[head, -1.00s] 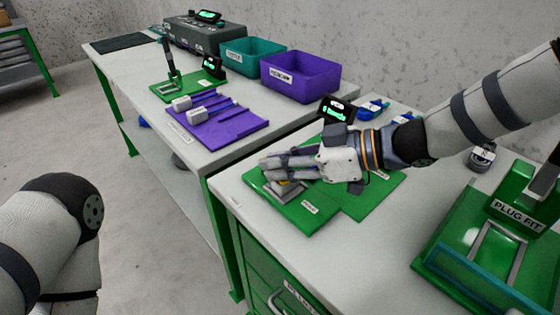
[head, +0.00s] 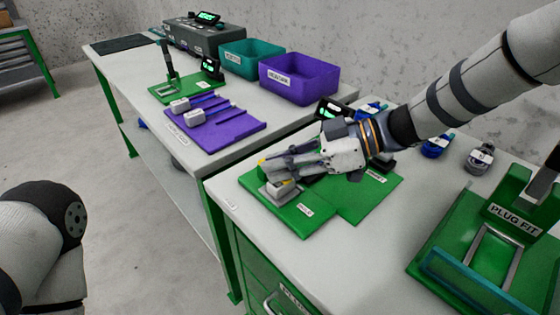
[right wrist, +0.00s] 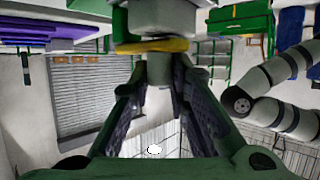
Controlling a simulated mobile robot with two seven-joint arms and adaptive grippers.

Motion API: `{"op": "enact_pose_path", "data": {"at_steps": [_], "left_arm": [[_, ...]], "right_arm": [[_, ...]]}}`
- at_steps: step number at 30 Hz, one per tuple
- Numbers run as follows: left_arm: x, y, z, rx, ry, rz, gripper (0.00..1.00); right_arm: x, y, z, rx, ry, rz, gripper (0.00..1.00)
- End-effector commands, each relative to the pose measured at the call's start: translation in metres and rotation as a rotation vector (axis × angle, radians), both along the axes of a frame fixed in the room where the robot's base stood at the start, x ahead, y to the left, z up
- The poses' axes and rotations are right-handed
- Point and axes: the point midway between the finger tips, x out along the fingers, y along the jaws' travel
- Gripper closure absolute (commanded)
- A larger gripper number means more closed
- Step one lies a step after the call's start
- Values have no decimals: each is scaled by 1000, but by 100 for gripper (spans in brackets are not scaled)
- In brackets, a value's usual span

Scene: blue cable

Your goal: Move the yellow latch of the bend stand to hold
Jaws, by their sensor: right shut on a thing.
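The bend stand is a green board (head: 302,219) on the near table, with a grey block (head: 281,194) on it. The yellow latch (head: 288,182) shows in small patches around my right fingers, which hide much of it. My right gripper (head: 280,168) is low over the stand, reaching in from the right. In the right wrist view the yellow latch (right wrist: 150,46) lies across the fingertips (right wrist: 160,68), with a grey stub between them. The fingers are shut on the latch there; the exact contact is partly hidden. My left gripper is out of view; only part of that arm shows.
A green PLUG FIT stand (head: 490,240) is at the right of the near table. A small display (head: 333,110) and blue parts (head: 436,146) lie behind my right arm. The far table holds a purple board (head: 222,122), a purple bin (head: 299,80) and a teal bin (head: 250,59).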

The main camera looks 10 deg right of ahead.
Motion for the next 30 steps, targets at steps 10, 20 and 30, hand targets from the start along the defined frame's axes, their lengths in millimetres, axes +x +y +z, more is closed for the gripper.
{"op": "enact_pose_path", "data": {"at_steps": [10,20,30], "left_arm": [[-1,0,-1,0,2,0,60],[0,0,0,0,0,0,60],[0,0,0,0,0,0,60]], "right_arm": [[-1,-1,-5,-8,4,1,62],[-3,-26,9,-6,-2,-2,62],[-14,-100,39,-6,2,0,62]]}}
